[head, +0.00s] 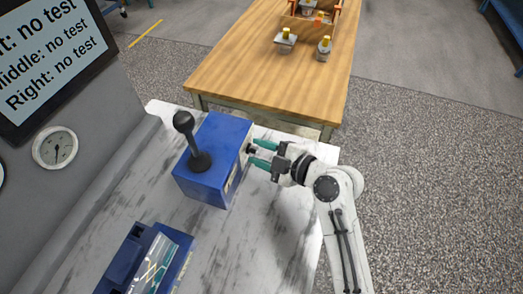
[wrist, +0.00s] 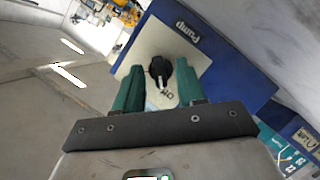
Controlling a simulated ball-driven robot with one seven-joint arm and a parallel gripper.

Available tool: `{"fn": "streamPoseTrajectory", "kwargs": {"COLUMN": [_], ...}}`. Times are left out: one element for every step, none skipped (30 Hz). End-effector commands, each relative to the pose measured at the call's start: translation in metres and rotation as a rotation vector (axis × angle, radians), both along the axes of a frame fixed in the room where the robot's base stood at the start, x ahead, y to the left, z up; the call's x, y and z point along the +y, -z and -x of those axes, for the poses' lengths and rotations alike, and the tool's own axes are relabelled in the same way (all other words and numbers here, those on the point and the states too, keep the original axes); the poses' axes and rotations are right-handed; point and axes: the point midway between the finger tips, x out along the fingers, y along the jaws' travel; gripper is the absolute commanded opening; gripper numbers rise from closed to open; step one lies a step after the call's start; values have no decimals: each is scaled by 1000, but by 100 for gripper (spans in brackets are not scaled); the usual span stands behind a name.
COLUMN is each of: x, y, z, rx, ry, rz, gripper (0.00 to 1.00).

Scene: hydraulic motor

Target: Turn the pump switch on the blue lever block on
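The blue lever block (head: 215,150) stands on the marbled bench, with a black lever (head: 198,160) on top. The pump switch is a black knob (wrist: 160,70) on a cream plate (wrist: 190,50) on the block's side, under a "Pump" label. A white mark on the knob points down in the wrist view, towards small lettering that is partly hidden and hard to read. My gripper (head: 257,153) is at the block's right side. In the wrist view, its green fingers (wrist: 159,78) lie apart on either side of the knob, with small gaps showing. It is open.
A second blue box (head: 145,262) with a clear-covered panel is at the front of the bench. A grey console with a gauge (head: 55,148) and a screen (head: 45,60) stands at left. A wooden table (head: 270,80) with small parts is beyond the bench.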

Motion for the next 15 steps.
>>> {"fn": "streamPoseTrajectory", "kwargs": {"x": [0, 0, 0, 0, 0, 0, 0, 0, 0, 0, 0, 0, 0, 0, 0], "y": [0, 0, 0, 0, 0, 0, 0, 0, 0, 0, 0, 0, 0, 0, 0], "z": [0, 0, 0, 0, 0, 0, 0, 0, 0, 0, 0, 0, 0, 0, 0], "rx": [0, 0, 0, 0, 0, 0, 0, 0, 0, 0, 0, 0, 0, 0, 0], "ry": [0, 0, 0, 0, 0, 0, 0, 0, 0, 0, -1, -1, -1, -1, -1], "rz": [0, 0, 0, 0, 0, 0, 0, 0, 0, 0, -1, -1, -1, -1, -1], "gripper": [39, 39, 39, 38, 36, 32, 29, 26, 22, 19, 16, 13, 10, 7, 3]}}
